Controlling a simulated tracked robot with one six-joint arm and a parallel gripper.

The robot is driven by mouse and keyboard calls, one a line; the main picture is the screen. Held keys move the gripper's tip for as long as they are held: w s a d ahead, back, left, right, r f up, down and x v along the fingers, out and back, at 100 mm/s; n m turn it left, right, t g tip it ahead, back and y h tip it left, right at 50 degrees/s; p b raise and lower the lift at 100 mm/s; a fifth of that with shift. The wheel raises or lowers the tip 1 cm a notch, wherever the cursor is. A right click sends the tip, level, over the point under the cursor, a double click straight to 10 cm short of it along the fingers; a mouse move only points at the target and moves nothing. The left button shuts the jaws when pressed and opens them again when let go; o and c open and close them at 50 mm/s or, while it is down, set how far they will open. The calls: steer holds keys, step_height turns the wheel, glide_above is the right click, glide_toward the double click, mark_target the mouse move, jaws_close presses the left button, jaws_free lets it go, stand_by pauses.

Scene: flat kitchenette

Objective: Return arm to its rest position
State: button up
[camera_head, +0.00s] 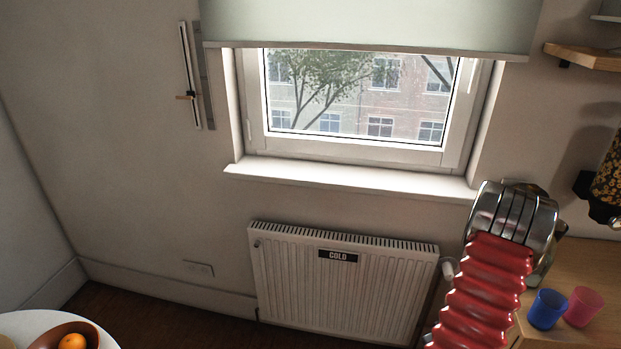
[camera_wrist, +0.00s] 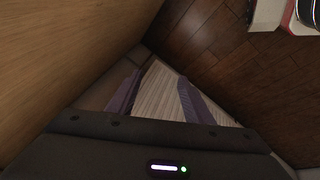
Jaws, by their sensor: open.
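My arm (camera_head: 485,290) shows in the head view as a red ribbed sleeve with a chrome end. It rises at the lower right in front of the wooden counter. In the wrist view my gripper (camera_wrist: 160,78) is open, with its two purple-grey fingers apart. Nothing is held between them. A pale ribbed surface (camera_wrist: 158,92) shows beyond the fingers. I cannot tell how far away it is. The gripper's fingers do not show in the head view.
A blue cup (camera_head: 547,309) and pink cup (camera_head: 583,306) stand on the counter (camera_head: 585,265) beside my arm. A white radiator (camera_head: 340,290) marked COLD hangs under the window (camera_head: 360,95). An orange (camera_head: 72,342) lies in a brown bowl (camera_head: 45,341) on a white table (camera_head: 22,320).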

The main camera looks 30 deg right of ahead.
steer(key=w+a+r+m+g+y, duration=0.1)
steer(key=w+a+r, duration=0.3)
steer(key=a+r, duration=0.7)
steer(key=w+a+r+m+g+y, duration=0.15)
steer(key=w+a+r, duration=0.25)
steer(key=a+r, duration=0.7)
steer(key=a+r+n+t, duration=0.3)
steer(key=a+r, duration=0.8)
steer(key=a, duration=0.2)
steer(key=a+r+n+t+y, duration=0.1)
steer(key=a+r+n+t, duration=0.2)
steer(key=a+r, duration=0.8)
steer(key=a, duration=0.2)
steer(key=shift+a, duration=0.35)
